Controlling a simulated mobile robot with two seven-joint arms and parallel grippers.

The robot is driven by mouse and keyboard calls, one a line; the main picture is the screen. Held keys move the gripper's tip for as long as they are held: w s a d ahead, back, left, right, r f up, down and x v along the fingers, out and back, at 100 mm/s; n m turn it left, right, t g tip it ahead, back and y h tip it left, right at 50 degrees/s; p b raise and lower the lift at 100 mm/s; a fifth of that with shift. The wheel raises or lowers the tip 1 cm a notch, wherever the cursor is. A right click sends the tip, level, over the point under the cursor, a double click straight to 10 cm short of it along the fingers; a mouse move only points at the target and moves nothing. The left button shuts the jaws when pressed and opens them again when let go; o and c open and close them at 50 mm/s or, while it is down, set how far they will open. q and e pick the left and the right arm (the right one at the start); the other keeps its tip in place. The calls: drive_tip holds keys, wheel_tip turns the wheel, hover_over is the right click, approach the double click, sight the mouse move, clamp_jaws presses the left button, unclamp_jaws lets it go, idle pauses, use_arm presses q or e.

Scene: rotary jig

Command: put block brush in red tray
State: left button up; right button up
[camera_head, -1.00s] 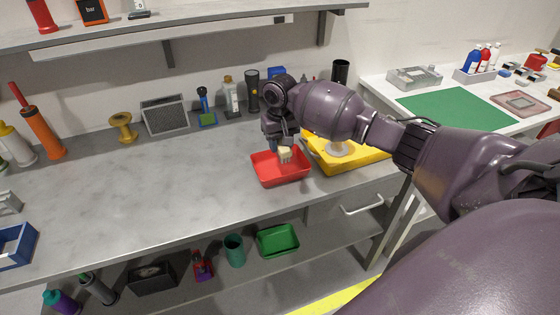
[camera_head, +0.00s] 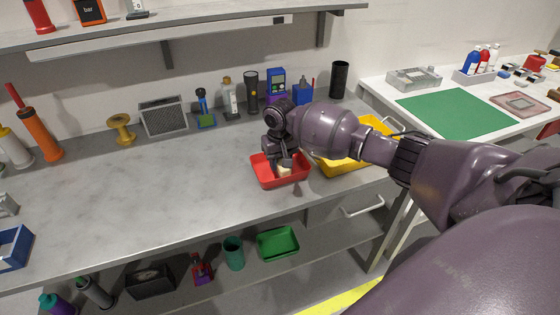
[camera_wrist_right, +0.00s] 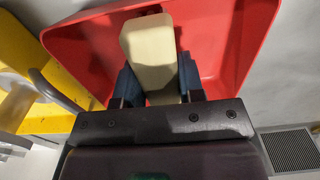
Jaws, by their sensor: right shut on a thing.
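The red tray (camera_head: 262,178) sits on the grey workbench, near its front edge. The block brush shows as a cream-coloured block (camera_wrist_right: 150,50) in the right wrist view, between the two dark fingers of my right gripper (camera_wrist_right: 158,82). In the head view the block (camera_head: 284,171) appears low inside the tray's outline, below my right gripper (camera_head: 283,160). My right gripper is shut on it. The gripper hides part of the block, and I cannot tell whether the block touches the tray floor. My left gripper is not in view.
A yellow tray (camera_head: 336,168) stands just right of the red tray, partly behind my right arm. Bottles and a black flashlight (camera_head: 251,90) line the back of the bench. The bench left of the red tray is clear. A green bin (camera_head: 277,243) is on the shelf below.

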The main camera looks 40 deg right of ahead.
sight(280, 159)
drive_tip(key=o, duration=1)
drive_tip(key=shift+c, duration=0.2)
wheel_tip(280, 159, up, 12)
drive_tip(key=p, duration=0.1)
drive_tip(key=shift+p, duration=0.35)
drive_tip(key=shift+r, duration=0.1)
